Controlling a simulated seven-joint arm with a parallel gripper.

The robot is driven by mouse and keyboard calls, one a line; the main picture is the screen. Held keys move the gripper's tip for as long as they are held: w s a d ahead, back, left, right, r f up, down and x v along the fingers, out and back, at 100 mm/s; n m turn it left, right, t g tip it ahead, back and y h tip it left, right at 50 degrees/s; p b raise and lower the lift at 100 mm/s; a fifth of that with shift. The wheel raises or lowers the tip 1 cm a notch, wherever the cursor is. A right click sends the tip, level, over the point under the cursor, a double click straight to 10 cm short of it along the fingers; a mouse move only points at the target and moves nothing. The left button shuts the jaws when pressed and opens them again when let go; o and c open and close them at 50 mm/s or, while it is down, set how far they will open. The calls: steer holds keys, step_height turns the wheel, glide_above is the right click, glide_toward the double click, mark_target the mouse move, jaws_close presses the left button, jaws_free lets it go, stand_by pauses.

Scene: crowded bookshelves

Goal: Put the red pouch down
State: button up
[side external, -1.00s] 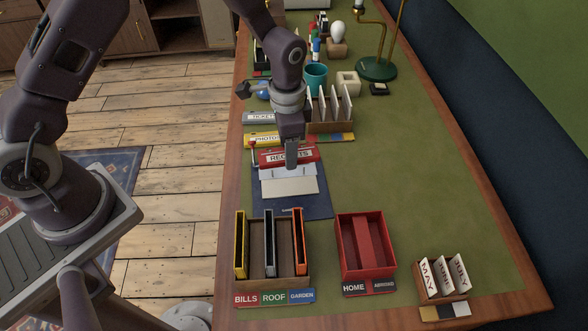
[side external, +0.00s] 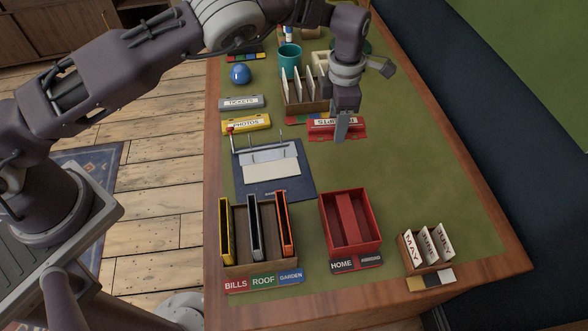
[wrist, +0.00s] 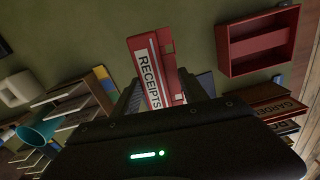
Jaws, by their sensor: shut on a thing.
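The red pouch (side external: 322,126) has a white label that reads RECEIPTS, upside down in the side external view. My gripper (side external: 341,133) points down and is shut on it. In the wrist view the pouch (wrist: 140,50) stands out between the two dark fingers of my gripper (wrist: 166,92). It is over the green desk top, right of the blue mat and beyond the red box. I cannot tell how much gap there is between the pouch and the desk.
The red divided box (side external: 350,222) stands in front, labelled HOME and ABROAD. A wooden rack (side external: 262,250) with upright folders is left of it, a month-card holder (side external: 428,260) right. The blue mat (side external: 300,185) holds a pale card. Grey and yellow pouches (side external: 246,124) lie left. Green desk at right is clear.

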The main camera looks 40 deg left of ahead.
mark_target(334, 158)
steer(key=shift+d+f+n, duration=0.2)
steer(key=shift+d+n, duration=0.15)
steer(key=shift+n, duration=0.05)
step_height(334, 158, down, 10)
steer(key=shift+r, duration=0.2)
steer(key=o, duration=1.6)
steer(key=shift+f, duration=0.1)
steer(key=shift+c, duration=0.2)
step_height(334, 158, up, 12)
steer(key=shift+r, duration=0.15)
